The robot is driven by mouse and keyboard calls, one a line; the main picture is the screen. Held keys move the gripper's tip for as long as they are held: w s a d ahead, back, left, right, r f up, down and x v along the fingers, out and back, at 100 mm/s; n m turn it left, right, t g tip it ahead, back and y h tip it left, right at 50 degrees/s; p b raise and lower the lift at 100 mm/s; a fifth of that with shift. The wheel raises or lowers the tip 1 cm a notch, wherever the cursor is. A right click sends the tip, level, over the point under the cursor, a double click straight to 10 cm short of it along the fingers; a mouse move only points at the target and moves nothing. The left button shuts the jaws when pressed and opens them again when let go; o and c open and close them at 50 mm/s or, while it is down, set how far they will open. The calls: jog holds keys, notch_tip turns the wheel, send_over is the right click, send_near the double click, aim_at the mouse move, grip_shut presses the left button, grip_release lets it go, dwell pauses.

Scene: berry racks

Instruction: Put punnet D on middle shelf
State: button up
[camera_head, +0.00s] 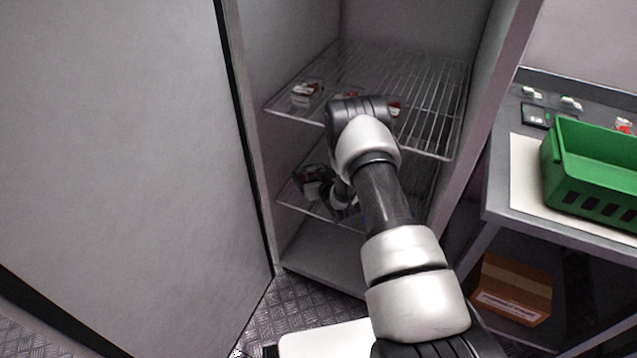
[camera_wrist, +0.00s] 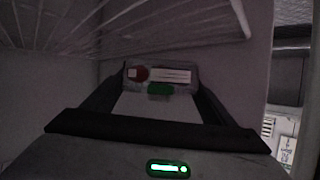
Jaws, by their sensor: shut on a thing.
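My gripper (camera_head: 312,182) reaches into the open cabinet, below the upper wire shelf (camera_head: 430,100) and just above the lower wire shelf (camera_head: 292,199). In the wrist view its two dark fingers close on the sides of a punnet (camera_wrist: 160,76) with a white label, a red round mark and a green patch. No letter is readable on it. In the head view the held punnet is mostly hidden by my gripper and the dim light. I cannot tell whether it touches the lower wire shelf.
Several small red-and-white punnets (camera_head: 306,90) stand on the upper shelf, partly behind my arm. The cabinet door (camera_head: 130,150) stands at the left. A green crate (camera_head: 590,175) sits on a bench at the right, with a cardboard box (camera_head: 515,285) below.

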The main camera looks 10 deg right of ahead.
jog(key=shift+f+b, duration=0.6)
jog(key=shift+f, duration=1.35)
jog(key=shift+f, duration=0.1)
jog(key=o, duration=1.2)
jog(key=shift+s+r, duration=0.25)
jog(key=p+v, duration=0.3)
jog(key=v, duration=0.8)
jog(key=shift+s+d, duration=0.1)
jog(key=shift+s, duration=0.1)
